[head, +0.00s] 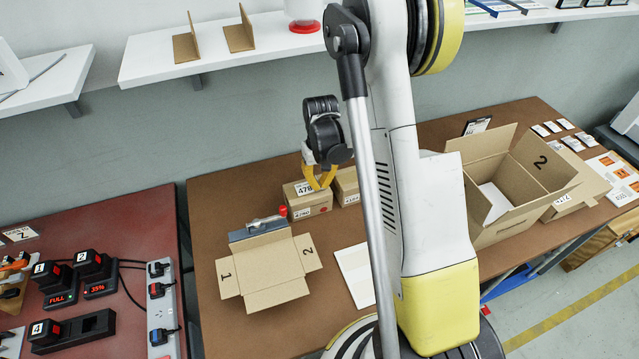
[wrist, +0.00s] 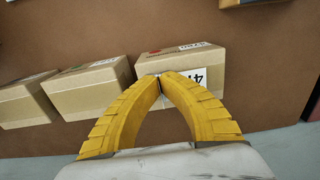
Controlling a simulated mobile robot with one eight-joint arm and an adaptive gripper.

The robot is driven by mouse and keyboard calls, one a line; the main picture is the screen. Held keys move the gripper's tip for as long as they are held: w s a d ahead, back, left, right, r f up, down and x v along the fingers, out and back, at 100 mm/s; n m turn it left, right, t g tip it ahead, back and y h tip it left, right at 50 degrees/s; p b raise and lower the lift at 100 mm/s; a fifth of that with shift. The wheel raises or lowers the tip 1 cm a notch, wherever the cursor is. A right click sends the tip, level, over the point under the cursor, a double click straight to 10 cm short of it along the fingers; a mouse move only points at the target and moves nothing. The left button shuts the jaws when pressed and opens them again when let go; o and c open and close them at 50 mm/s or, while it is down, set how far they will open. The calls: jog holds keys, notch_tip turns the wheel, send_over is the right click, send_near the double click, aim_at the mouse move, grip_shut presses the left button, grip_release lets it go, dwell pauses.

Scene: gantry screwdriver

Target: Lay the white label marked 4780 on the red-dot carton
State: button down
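The red-dot carton (head: 322,201) is the left one of the small brown cartons behind the folded-out box; in the wrist view it is the right one (wrist: 150,97). A red dot shows beside a printed label on its front face. The white label (head: 304,187) is at the carton's top face, and its digits, partly covered, show in the wrist view (wrist: 192,77). My gripper (head: 319,189) is over this carton, its yellow fingertips closed together at the label's edge (wrist: 161,75). A pale strip shows between the fingers. Whether the label rests fully flat is hard to tell.
Another carton (head: 347,184) stands close on the right; the wrist view shows two neighbours (wrist: 90,90). A large open carton (head: 500,215) stands right of my arm.

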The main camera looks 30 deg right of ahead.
jog(key=shift+f+b, duration=0.25)
jog(key=shift+b, duration=0.1)
dwell(0.4)
jog(key=c, duration=1.5)
grip_release()
jog(key=shift+c, duration=0.2)
notch_tip(320, 180, up, 12)
jog(key=s+a+r+t, duration=0.3)
jog(key=s+a+r, duration=0.45)
jog(key=r, duration=0.25)
jog(key=s+a+r+n+t, duration=0.2)
jog(key=s+a+t, duration=0.2)
jog(key=s, duration=0.5)
jog(key=a, duration=0.2)
jog(key=shift+s+a+r, duration=0.2)
jog(key=shift+a+r, duration=0.05)
jog(key=shift+a, duration=0.05)
